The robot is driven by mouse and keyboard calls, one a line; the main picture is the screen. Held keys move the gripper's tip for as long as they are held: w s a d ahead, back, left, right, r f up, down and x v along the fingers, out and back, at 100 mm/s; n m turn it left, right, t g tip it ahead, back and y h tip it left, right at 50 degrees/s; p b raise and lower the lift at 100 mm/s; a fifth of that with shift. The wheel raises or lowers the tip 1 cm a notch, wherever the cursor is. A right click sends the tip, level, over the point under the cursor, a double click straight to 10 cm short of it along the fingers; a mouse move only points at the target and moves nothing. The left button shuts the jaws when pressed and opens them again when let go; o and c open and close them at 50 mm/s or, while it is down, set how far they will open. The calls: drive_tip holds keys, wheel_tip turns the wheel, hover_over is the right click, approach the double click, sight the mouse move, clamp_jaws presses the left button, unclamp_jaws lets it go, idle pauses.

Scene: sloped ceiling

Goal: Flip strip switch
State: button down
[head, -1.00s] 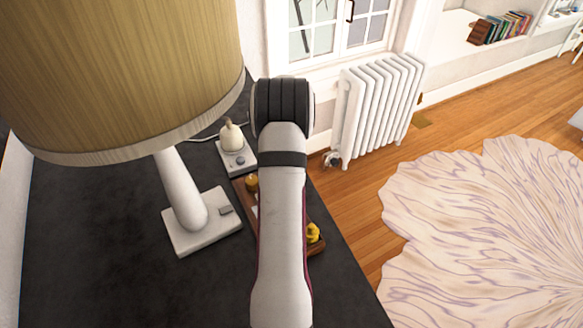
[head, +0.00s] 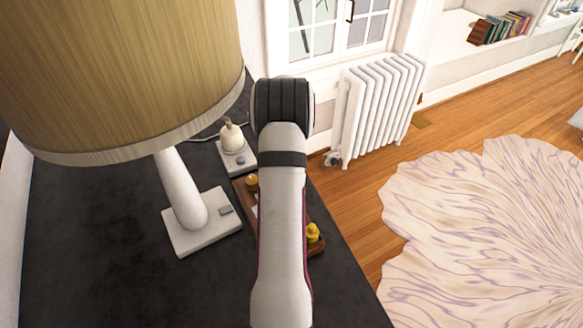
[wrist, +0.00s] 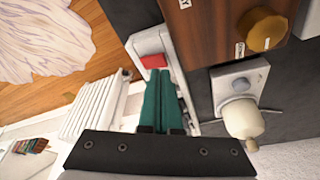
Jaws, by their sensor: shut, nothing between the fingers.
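The white power strip (wrist: 145,45) shows in the wrist view, with a red switch (wrist: 154,61) near its far end. My gripper (wrist: 161,74) has two green fingers, shut together and empty. They reach along the strip, with their tips just by the red switch. I cannot tell whether they touch it, nor which way the switch is tipped. The fingers cover part of the strip. In the head view my arm hides both the gripper and the strip.
A wooden board (wrist: 213,35) with a gold knob (wrist: 265,30) lies beside the strip. A small white unit (wrist: 240,84) with a cream bulb-shaped top (wrist: 243,120) is near it. A large lamp (head: 184,190) stands left on the dark tabletop (head: 90,240). A white radiator (head: 375,108) stands beyond.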

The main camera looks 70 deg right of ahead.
drive_tip(key=shift+f, duration=0.85)
idle(0.5)
drive_tip(key=shift+r, duration=3.55)
